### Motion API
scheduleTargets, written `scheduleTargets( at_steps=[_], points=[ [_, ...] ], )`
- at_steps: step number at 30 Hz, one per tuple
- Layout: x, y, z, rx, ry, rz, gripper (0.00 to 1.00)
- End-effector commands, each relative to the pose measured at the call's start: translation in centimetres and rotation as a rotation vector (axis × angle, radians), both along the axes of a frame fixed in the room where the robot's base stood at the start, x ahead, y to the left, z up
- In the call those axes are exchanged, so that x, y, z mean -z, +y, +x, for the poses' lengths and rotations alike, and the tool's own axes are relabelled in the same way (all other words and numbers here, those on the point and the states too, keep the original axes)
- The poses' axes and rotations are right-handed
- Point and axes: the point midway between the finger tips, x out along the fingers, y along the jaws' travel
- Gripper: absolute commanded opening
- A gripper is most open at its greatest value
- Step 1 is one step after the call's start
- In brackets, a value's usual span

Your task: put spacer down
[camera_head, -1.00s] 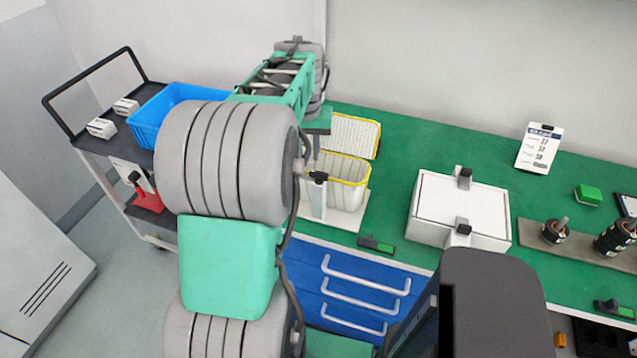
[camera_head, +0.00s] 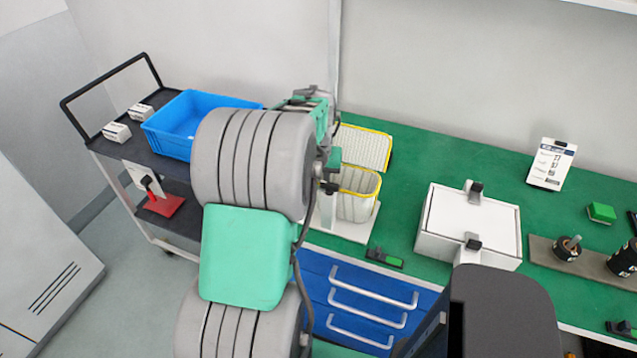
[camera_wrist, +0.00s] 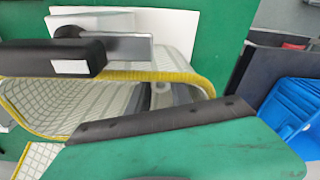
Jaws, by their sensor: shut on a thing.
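My gripper (camera_wrist: 168,95) is shut, mostly behind its own green housing in the wrist view. Grey parts show past the housing's dark edge, over the mouth of a wire-grid basket (camera_wrist: 60,105) with a yellow rim. I cannot make out the spacer; what the jaws hold is hidden. In the head view the basket (camera_head: 357,203) stands on a white base on the green bench, and my arm covers its left side. The end of my arm is beside and above it there, with the fingers hidden.
A black bar with a white label (camera_wrist: 60,58) stands close beside the basket. A second yellow-rimmed basket (camera_head: 364,147) is behind. A white box (camera_head: 468,222) with dark clasps is to the right. A blue bin (camera_head: 190,122) sits on the cart at left.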

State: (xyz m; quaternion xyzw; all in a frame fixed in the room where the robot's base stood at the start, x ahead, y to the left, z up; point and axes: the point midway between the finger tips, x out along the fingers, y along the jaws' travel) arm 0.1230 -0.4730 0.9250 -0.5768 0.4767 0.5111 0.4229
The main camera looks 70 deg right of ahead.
Motion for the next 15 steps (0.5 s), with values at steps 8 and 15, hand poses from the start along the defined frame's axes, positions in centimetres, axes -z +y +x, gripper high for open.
scheduleTargets(
  at_steps=[8, 15],
  points=[
    [0.22, 0.00, 0.00, 0.000, 0.000, 0.000, 0.35],
    [0.08, -0.01, 0.00, 0.000, 0.000, 0.000, 0.35]
  ],
)
